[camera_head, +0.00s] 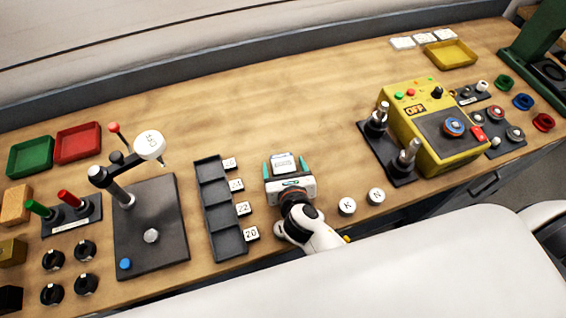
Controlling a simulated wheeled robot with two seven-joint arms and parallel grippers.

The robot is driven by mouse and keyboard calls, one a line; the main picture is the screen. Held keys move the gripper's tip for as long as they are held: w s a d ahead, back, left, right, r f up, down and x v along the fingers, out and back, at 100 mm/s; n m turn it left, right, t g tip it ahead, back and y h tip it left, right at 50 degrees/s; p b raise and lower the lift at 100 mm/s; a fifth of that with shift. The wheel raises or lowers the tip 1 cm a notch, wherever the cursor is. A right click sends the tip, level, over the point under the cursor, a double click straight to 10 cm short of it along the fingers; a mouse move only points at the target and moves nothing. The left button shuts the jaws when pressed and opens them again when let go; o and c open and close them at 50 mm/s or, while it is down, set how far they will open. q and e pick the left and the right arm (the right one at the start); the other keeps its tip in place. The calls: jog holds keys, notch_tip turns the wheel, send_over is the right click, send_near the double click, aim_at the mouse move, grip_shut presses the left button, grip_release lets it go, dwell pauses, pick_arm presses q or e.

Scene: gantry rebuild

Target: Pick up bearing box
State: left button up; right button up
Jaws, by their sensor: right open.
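My right gripper (284,167) is over the middle of the wooden bench, its teal-tipped fingers apart and pointing toward the back. A small pale box (284,161) with printed marks shows between the fingers; it looks like the bearing box, but its label is too small to read. The fingers stand on its left and right sides. I cannot tell whether they touch it. My left gripper is not in view.
A dark compartment tray (209,168) with numbered white tags stands just left of the gripper. A lever stand (165,207) is further left. Round white pieces (347,206) and a yellow control box (439,146) are to the right. The bench (270,110) behind the gripper is clear.

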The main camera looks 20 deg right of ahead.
jog(key=shift+w+f, duration=0.2)
jog(key=shift+w, duration=0.3)
jog(key=shift+s, duration=0.1)
jog(key=c, duration=1.1)
